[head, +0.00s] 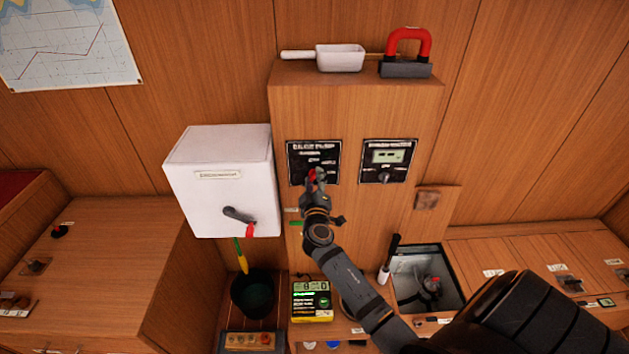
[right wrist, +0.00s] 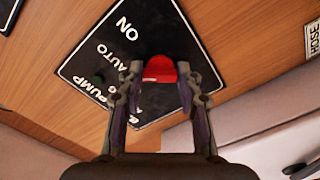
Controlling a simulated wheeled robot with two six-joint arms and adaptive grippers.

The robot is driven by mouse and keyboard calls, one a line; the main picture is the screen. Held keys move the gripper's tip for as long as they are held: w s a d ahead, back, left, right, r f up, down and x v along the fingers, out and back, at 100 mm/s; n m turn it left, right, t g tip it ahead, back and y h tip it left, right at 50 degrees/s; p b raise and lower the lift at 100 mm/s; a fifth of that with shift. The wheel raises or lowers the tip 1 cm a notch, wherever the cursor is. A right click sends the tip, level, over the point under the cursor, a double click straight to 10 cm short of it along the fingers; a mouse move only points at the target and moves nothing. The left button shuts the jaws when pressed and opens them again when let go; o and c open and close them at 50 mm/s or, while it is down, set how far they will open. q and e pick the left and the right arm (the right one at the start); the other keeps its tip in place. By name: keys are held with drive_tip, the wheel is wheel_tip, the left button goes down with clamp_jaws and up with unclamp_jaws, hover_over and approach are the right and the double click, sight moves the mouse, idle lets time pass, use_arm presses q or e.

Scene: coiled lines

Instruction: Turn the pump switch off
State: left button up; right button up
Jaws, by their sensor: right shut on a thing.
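The pump panel (head: 302,163) is a black plate with white lettering on the wooden cabinet front. In the right wrist view the panel (right wrist: 92,62) reads PUMP, AUTO and ON, and part of its lettering is hidden behind my fingers. A red switch handle (right wrist: 160,68) stands at the panel between my fingertips. My right gripper (head: 316,178) is at the lower part of the panel, and in the wrist view the gripper (right wrist: 160,80) is shut on the red handle. I cannot tell which label the handle points to. My left gripper is not in view.
A second black panel with a small display (head: 389,160) is to the right. A white box (head: 222,165) with a red-tipped lever (head: 240,217) stands out at the left. A white scoop (head: 340,58) and a red-handled block (head: 406,68) lie on the cabinet top. A dark bucket (head: 254,294) is below.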

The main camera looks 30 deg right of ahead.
drive_tip(key=n, duration=0.4)
drive_tip(key=shift+n, duration=1.8)
drive_tip(key=shift+f, duration=0.1)
drive_tip(key=o, duration=1.1)
drive_tip(key=shift+o, duration=0.2)
drive_tip(key=v, duration=1.2)
